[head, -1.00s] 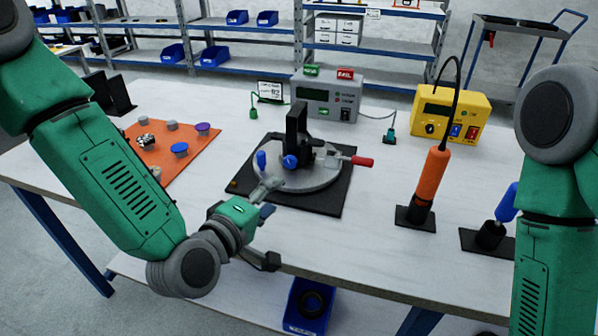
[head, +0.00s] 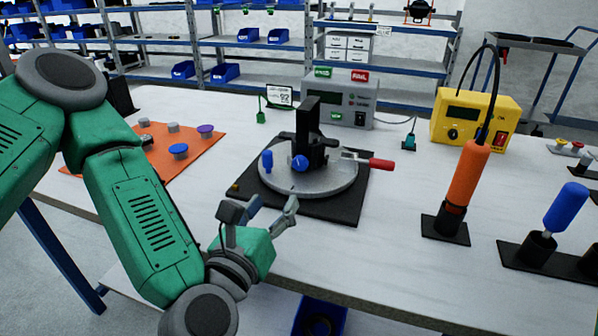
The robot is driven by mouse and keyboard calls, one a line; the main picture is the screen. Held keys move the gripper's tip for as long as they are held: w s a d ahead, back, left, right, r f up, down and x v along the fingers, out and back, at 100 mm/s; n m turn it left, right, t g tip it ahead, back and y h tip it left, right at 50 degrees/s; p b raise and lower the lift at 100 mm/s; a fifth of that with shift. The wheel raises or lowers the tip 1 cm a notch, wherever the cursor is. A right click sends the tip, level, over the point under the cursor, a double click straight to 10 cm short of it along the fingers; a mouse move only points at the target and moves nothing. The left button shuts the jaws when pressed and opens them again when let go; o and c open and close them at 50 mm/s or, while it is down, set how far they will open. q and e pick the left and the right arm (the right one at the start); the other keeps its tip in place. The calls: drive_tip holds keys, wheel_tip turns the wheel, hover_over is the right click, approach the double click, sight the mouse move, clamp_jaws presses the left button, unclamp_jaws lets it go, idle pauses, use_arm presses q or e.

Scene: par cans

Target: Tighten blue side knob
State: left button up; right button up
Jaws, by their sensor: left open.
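The fixture with a round grey plate (head: 325,184) stands on a black mat (head: 340,209) in the middle of the table. A black upright block (head: 308,127) rises from the plate. A blue knob (head: 300,163) sits on the front of the block, and a second blue knob (head: 267,161) stands at the plate's left side. A red-handled lever (head: 380,164) points right. My left gripper (head: 272,205) is open and empty, in front of the mat's near left edge, apart from both knobs. My right gripper is out of view.
An orange mat (head: 195,153) with several knobs lies left. A grey tester (head: 340,99) and a yellow box (head: 474,118) stand behind. An orange screwdriver (head: 468,175) and a blue-handled tool (head: 565,209) stand upright at right. A blue bin (head: 320,318) is below the table edge.

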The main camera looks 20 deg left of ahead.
sight(297, 165)
use_arm(q)
drive_tip(key=w+b, duration=0.2)
drive_tip(key=b, duration=0.1)
drive_tip(key=shift+w+d+f, duration=0.1)
drive_tip(key=shift+d+f, duration=0.1)
drive_tip(key=shift+d, duration=0.1)
drive_tip(key=w+b, duration=0.1)
drive_tip(key=b, duration=0.1)
drive_tip(key=w+a+b, duration=0.1)
drive_tip(key=b, duration=0.1)
drive_tip(key=shift+w, duration=0.35)
drive_tip(key=w, duration=0.4)
drive_tip(key=w+d+b, duration=0.1)
drive_tip(key=w, duration=0.2)
drive_tip(key=shift+d+r, duration=0.1)
drive_tip(key=shift+r, duration=0.15)
drive_tip(key=shift+w, duration=0.35)
drive_tip(key=shift+a, duration=0.25)
drive_tip(key=shift+c, duration=0.5)
